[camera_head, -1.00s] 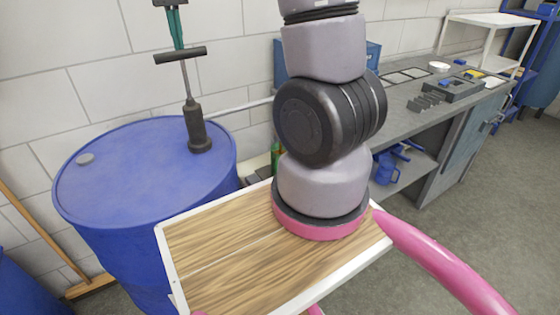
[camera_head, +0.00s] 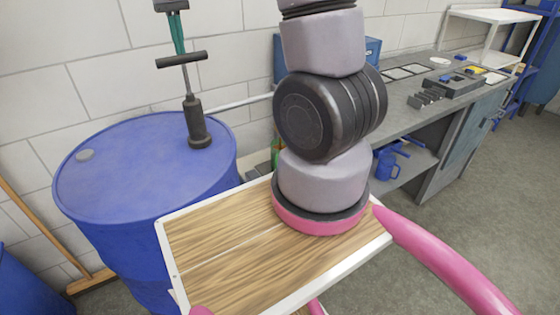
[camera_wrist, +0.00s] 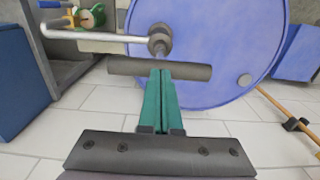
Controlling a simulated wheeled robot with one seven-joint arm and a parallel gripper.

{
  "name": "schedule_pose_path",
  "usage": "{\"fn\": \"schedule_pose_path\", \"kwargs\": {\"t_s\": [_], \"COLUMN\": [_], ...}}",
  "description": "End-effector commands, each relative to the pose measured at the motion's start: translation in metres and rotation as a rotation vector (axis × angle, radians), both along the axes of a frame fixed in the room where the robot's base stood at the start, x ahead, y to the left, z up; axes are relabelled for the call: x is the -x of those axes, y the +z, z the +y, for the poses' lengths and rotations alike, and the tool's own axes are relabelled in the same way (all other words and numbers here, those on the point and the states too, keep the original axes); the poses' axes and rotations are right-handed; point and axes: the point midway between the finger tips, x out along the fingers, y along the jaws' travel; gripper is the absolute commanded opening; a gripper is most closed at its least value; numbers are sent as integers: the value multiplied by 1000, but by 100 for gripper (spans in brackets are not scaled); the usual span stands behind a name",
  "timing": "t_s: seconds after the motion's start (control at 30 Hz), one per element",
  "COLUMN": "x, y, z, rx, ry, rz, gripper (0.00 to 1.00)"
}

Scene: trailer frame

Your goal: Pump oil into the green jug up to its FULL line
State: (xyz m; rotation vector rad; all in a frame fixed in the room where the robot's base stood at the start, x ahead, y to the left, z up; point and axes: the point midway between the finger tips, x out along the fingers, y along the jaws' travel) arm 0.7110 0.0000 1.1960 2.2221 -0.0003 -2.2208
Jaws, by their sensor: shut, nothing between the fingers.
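A blue drum (camera_head: 120,190) stands at the left with a dark hand pump (camera_head: 197,125) upright on its lid. The pump's T-handle (camera_head: 181,59) stands on a partly raised rod. My gripper (camera_head: 179,50) is shut and empty, pointing down, its teal fingertips at the handle's middle. The wrist view shows the fingertips (camera_wrist: 160,73) against or just over the handle (camera_wrist: 185,70); a small gap cannot be ruled out. The pump's bent spout pipe (camera_wrist: 95,36) runs left there. A green object (camera_wrist: 92,17), probably the jug, is near its end; its level and FULL line cannot be read.
A broom (camera_head: 45,235) leans at the left wall. Open floor (camera_head: 500,200) lies at the right.

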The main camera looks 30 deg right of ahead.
Motion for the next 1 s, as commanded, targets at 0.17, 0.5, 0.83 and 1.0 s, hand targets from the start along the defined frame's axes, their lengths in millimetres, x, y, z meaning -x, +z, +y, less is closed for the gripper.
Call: {"fn": "schedule_pose_path", "kwargs": {"t_s": [0.17,0.5,0.83,1.0], "x": [0,0,0,0], "y": [0,32,55,55], "z": [0,0,0,0], "rx": [0,0,0,0], "ry": [0,0,0,0], "rz": [2,-1,1,1], "gripper": [0,0,0,0]}}
